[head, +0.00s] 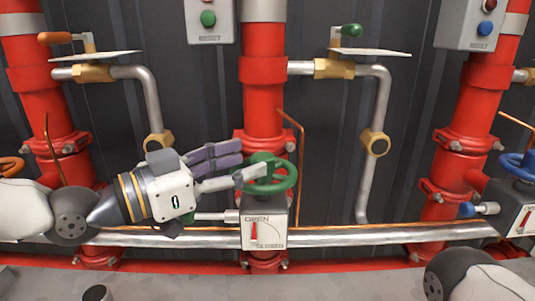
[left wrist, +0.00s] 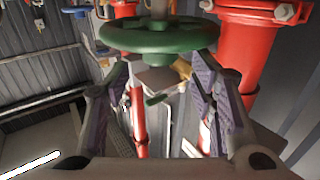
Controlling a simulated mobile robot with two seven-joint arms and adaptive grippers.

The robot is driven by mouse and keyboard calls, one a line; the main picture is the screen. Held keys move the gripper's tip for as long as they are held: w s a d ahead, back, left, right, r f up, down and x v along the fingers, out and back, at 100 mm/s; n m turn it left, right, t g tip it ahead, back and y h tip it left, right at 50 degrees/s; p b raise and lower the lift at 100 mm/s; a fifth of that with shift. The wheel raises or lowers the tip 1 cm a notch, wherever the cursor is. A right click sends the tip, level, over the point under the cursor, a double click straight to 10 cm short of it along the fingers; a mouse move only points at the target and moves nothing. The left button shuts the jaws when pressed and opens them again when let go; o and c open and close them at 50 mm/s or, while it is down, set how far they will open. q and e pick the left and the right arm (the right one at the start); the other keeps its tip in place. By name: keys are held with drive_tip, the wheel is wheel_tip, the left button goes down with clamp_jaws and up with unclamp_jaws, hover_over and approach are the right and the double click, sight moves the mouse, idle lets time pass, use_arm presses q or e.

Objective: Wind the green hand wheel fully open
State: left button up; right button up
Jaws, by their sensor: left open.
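The green hand wheel (head: 267,186) sits on top of a grey valve box (head: 277,215) on the middle red pipe. The box face reads OPEN above and CLOSED below, and its red pointer (head: 254,236) stands nearly upright. My left gripper (head: 252,161) comes in from the left, its fingers at the wheel's left side. In the left wrist view the fingers (left wrist: 160,72) are spread, with the green wheel (left wrist: 150,40) just beyond and between their tips. I cannot tell whether they touch the rim. My right gripper is out of view.
A blue hand wheel (head: 518,163) stands at the right and an orange one (head: 10,167) at the left. A thin copper pipe (head: 301,165) runs close right of the green wheel. A silver horizontal pipe (head: 350,236) passes below.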

sight(264, 155)
use_arm(q)
drive_tip(key=x, duration=0.4)
drive_tip(key=shift+w+d, duration=0.2)
drive_tip(key=shift+d, duration=0.15)
drive_tip(key=c, duration=1.2)
drive_tip(key=p, duration=0.1)
drive_tip(key=r+t+y+p, duration=0.1)
drive_tip(key=shift+s+r+n+p, duration=0.2)
drive_tip(key=shift+s+n+p, duration=0.1)
drive_tip(key=shift+n+p, duration=0.1)
drive_tip(key=shift+w+f+n+t+y+p, duration=0.2)
drive_tip(key=shift+f+n+t+y+p, duration=0.1)
drive_tip(key=shift+n+t+y+p, duration=0.35)
drive_tip(key=shift+w+f, duration=0.1)
drive_tip(key=shift+f, duration=0.35)
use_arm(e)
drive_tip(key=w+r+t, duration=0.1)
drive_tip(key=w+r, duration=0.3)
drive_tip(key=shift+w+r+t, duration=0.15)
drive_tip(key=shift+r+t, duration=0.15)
use_arm(q)
drive_tip(key=o, duration=1.2)
drive_tip(key=shift+a, duration=0.1)
